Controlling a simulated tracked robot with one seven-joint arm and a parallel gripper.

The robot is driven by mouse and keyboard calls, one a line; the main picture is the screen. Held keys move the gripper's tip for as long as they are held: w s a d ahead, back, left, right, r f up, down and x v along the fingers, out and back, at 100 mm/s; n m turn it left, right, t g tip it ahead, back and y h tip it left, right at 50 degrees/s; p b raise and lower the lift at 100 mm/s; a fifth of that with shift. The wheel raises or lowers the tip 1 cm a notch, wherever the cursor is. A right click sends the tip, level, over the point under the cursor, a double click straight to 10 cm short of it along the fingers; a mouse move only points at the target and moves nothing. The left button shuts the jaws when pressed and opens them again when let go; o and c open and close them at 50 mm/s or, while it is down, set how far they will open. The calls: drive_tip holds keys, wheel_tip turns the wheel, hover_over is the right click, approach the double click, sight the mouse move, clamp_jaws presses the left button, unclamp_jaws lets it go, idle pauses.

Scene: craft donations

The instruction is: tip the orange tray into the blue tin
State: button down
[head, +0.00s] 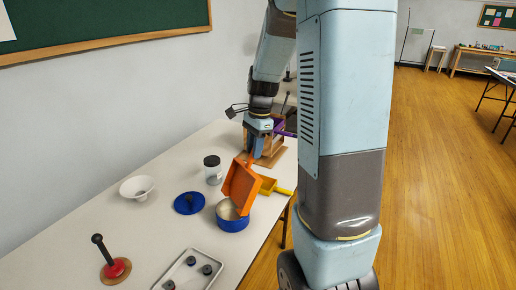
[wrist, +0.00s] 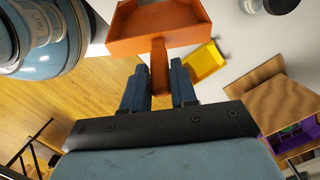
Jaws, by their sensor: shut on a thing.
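The orange tray (head: 241,187) is steeply tilted, with its low edge over the blue tin (head: 232,217). The tin stands open on the table and shows a pale inside. My gripper (head: 258,146) is above and behind the tray. In the wrist view my gripper (wrist: 160,84) is shut on the handle of the orange tray (wrist: 158,42), and the tray's inside looks empty there. The tin is hidden in the wrist view. I cannot tell what lies in the tin.
A blue lid (head: 189,203) with a knob lies left of the tin. A white jar (head: 213,171), a white funnel (head: 137,187) and a red stamp with a black handle (head: 115,266) stand on the table. A yellow scoop (head: 268,185) lies right of the tray, and a wooden box (wrist: 257,91) is beyond. A pale tray (head: 168,276) holds several dark pieces.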

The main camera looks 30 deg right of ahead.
drive_tip(key=s+a+r+h, duration=0.1)
drive_tip(key=a+h, duration=0.6)
drive_tip(key=a, duration=0.7)
drive_tip(key=shift+s+a+r+t+h, duration=0.2)
drive_tip(key=shift+t+h, duration=0.1)
drive_tip(key=shift+t, duration=0.1)
idle(1.9)
drive_tip(key=shift+s, duration=0.1)
idle(1.3)
